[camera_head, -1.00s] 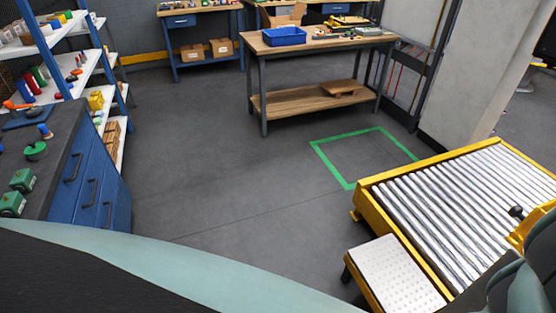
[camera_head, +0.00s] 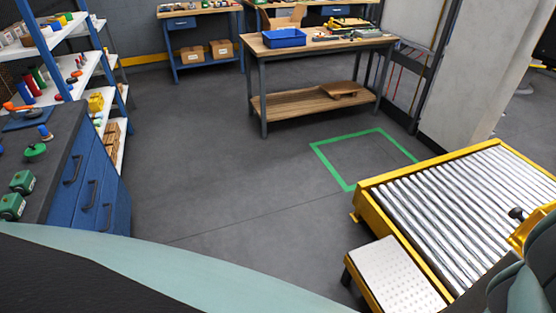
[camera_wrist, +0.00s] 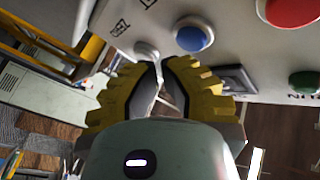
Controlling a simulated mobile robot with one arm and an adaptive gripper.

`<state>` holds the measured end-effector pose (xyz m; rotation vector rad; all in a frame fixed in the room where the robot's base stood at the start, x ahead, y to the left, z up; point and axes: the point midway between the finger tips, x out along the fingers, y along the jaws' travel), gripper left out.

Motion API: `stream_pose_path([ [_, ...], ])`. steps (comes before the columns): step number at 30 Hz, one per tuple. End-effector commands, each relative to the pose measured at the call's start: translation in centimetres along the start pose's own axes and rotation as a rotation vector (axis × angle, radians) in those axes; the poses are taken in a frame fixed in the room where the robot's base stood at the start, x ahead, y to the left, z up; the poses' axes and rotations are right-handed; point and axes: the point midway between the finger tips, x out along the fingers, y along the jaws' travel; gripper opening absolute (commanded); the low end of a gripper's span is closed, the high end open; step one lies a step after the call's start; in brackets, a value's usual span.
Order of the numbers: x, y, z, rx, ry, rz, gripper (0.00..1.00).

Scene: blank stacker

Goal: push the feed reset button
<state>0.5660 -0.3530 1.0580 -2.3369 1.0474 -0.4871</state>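A pale control panel (camera_wrist: 235,62) fills the upper right of the wrist view, tilted in the picture. I cannot read which one is marked feed reset. My gripper (camera_wrist: 160,68) has yellow ribbed fingers with their tips close together and nothing held. The tips overlap the panel in the picture, just below the whitish and blue buttons. I cannot tell whether they touch it. The head view shows neither the panel's buttons nor the fingers.
In the head view, a yellow-framed roller conveyor (camera_head: 372,213) stands at the right, with a perforated plate (camera_head: 402,275) beside it. A blue drawer cabinet (camera_head: 95,195) is at the left, and a workbench (camera_head: 345,41) stands behind. The grey floor between is clear, with a green taped square (camera_head: 335,171).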

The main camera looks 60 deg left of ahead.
Motion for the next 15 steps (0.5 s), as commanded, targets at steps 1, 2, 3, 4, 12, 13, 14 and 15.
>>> stream_pose_path([
  [1, 0.01, -0.01, -0.01, 0.0, 0.0, 0.0, 0.0],
  [2, 0.0, 0.0, 0.01, 0.0, 0.0, 0.0, 0.0],
  [3, 0.0, 0.0, 0.01, 0.0, 0.0, 0.0, 0.0],
  [4, 0.0, -0.01, 0.0, 0.0, 0.0, 0.0, 0.0],
  [12, 0.31, -0.13, 0.22, 0.001, 0.001, -0.001, 0.0],
  [13, 0.39, -0.17, 0.27, 0.001, 0.001, -0.001, 0.0],
  [14, 0.48, -0.22, 0.31, 0.001, 0.002, -0.001, 0.0],
  [15, 0.59, -0.28, 0.35, 0.001, 0.002, -0.001, 0.0],
])
